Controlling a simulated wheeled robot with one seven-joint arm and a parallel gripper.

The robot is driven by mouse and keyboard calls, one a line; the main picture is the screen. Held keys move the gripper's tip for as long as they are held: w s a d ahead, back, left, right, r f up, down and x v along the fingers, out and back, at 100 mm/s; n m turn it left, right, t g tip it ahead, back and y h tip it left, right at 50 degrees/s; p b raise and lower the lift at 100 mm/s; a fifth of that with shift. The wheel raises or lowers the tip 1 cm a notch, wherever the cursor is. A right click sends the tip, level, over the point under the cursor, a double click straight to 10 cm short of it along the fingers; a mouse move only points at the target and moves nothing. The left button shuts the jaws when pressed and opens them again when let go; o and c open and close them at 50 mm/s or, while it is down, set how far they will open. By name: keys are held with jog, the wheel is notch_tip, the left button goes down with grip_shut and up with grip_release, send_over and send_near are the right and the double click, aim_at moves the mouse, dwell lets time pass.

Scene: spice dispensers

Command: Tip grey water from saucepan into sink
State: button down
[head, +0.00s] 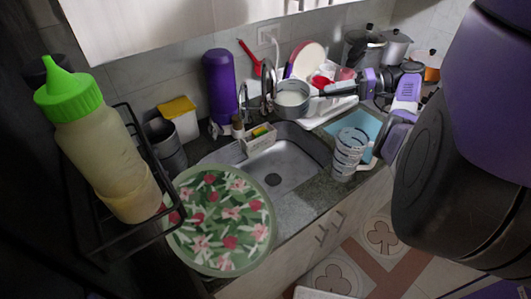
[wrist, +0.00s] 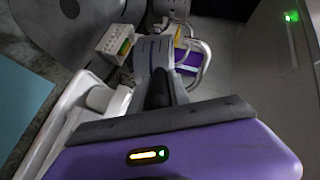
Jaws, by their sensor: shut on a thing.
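The saucepan (head: 291,113) is a grey metal pot with pale greyish liquid (head: 291,97) in it. It looks roughly level, with its dark handle (head: 334,89) pointing right. My gripper (head: 358,83) is shut on the handle, at the right of the pot. The metal sink (head: 290,160) lies in front of and below the saucepan, with its dark drain visible. In the wrist view, the sink (wrist: 60,28) is at top left; I cannot clearly make out the saucepan there.
The faucet (head: 243,97) stands left of the saucepan. A sponge caddy (head: 259,141) sits at the sink's back edge. A white dish rack (head: 335,108) with dishes is at right. A patterned glass mug (head: 347,158) stands right of the sink; a floral plate (head: 220,220) is at its left.

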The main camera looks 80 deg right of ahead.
jog(key=shift+w+a+f+n+g, duration=0.1)
jog(key=shift+w+a+n+g, duration=0.1)
jog(key=shift+a, duration=0.15)
jog(key=shift+w+a+f+n+g, duration=0.1)
jog(key=shift+a+n, duration=0.1)
jog(key=shift+a, duration=0.15)
jog(key=shift+h, duration=0.3)
jog(key=shift+w+a+r+n+g+h+p, duration=0.15)
jog(key=shift+w+a+n+p, duration=0.1)
jog(key=shift+a, duration=0.25)
jog(key=shift+w+a+r+n+g+h+p, duration=0.15)
jog(key=shift+a+n+p, duration=0.1)
jog(key=shift+a, duration=0.25)
jog(key=shift+a+f, duration=0.1)
jog(key=shift+w+a+f+b, duration=0.2)
jog(key=shift+a+b, duration=0.05)
jog(key=shift+b, duration=0.05)
jog(key=shift+w+a+f+n+g+h+b, duration=0.2)
jog(key=shift+a+f+n+h+b, duration=0.1)
jog(key=shift+a, duration=0.15)
jog(key=shift+w+a+f+n+g+h+b, duration=0.2)
jog(key=shift+a+b, duration=0.1)
jog(key=shift+a, duration=0.15)
jog(key=shift+w+a+f+n+g+h+b, duration=0.15)
jog(key=shift+a+f+n+h+b, duration=0.1)
jog(key=shift+a+f+b, duration=0.15)
jog(key=shift+w+a+f+n+g+h+b, duration=0.15)
jog(key=shift+a+f+n+h+b, duration=0.1)
jog(key=shift+a+b, duration=0.15)
dwell(0.4)
